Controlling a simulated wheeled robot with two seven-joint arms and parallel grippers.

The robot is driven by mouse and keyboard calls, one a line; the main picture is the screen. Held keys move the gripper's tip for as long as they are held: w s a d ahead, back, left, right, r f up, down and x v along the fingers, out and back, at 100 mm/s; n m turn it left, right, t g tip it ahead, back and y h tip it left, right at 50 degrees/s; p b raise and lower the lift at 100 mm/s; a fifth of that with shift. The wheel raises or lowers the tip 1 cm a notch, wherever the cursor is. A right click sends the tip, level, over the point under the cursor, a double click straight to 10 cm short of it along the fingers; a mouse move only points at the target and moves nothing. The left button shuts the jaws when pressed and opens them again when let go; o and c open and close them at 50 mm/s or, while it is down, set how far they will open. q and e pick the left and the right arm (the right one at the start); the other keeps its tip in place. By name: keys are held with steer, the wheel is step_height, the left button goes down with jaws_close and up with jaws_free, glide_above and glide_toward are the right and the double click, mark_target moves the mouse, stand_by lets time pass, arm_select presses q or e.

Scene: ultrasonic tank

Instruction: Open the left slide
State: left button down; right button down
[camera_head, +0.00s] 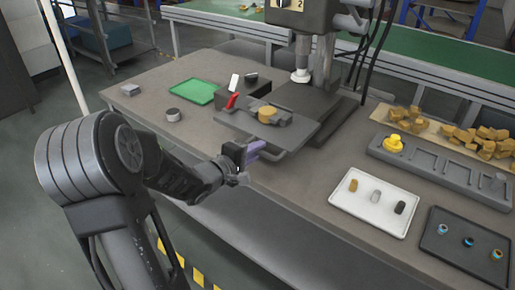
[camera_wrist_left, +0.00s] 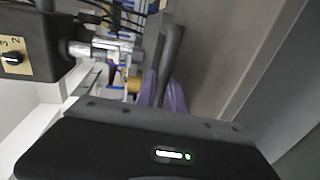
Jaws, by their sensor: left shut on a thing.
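The left slide is a flat dark grey plate (camera_head: 305,126) with a bar handle (camera_head: 281,157) along its front edge. It stands out toward me from under the press-like machine (camera_head: 303,30). A grey fixture with an orange-tan piece (camera_head: 266,113) sits on the plate. My left gripper (camera_head: 256,151), with purple fingers, is shut on the handle at the plate's front left. In the left wrist view, the grey handle (camera_wrist_left: 169,60) runs up from the purple fingers (camera_wrist_left: 174,97). The fingers partly hide the grip. My right gripper is not in view.
A white tray (camera_head: 346,208) and a dark tray (camera_head: 440,262) hold small parts at the right. A grey rack (camera_head: 440,172) with a yellow piece lies behind them.

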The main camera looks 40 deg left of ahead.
arm_select(q)
steer(key=c, duration=1.4)
jaws_free()
steer(key=shift+w, duration=0.2)
steer(key=shift+c, duration=0.2)
steer(key=v, duration=0.7)
steer(key=shift+s+p, duration=0.35)
steer(key=shift+s, duration=0.1)
